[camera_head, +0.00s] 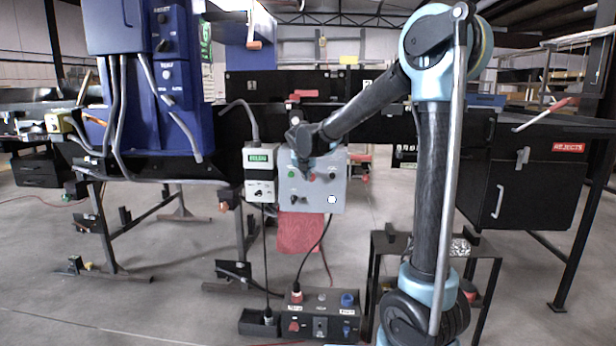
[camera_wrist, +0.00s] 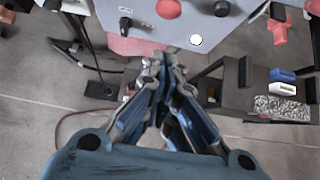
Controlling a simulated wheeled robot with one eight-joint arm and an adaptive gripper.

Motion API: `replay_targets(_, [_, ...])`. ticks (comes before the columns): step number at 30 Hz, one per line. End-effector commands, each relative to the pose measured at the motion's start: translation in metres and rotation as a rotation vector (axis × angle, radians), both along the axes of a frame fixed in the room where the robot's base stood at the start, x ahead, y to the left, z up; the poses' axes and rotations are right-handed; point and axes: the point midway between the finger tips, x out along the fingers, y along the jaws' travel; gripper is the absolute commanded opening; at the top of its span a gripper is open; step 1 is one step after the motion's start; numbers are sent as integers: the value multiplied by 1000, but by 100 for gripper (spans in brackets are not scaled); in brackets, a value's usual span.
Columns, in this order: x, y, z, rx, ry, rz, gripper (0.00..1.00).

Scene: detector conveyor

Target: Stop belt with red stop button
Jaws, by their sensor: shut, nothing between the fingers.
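The red stop button (camera_wrist: 168,8) is a round red cap on the grey control box (camera_wrist: 150,28), cut by the top edge of the wrist view. My gripper (camera_wrist: 166,62) is shut and empty. Its fingertips show below the button in the wrist view, near the box's lower edge. In the head view my gripper (camera_head: 304,168) is in front of the box's upper part. I cannot tell whether it touches the box.
The box also carries a black knob (camera_wrist: 125,22) and a white round spot (camera_wrist: 196,40). A white meter box (camera_head: 259,190) hangs just left of it. A black socket box (camera_head: 320,318) stands on the floor below. A black rejects bin (camera_head: 530,190) is at the right.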

Motion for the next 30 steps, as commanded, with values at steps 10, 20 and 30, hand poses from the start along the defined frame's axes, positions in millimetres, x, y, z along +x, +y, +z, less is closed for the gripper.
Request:
replay_targets(10, [36,-1,-36,2,0,-2,0])
replay_targets(20, [74,-3,-55,1,0,-3,0])
replay_targets(30, [95,-3,-55,2,0,-1,0])
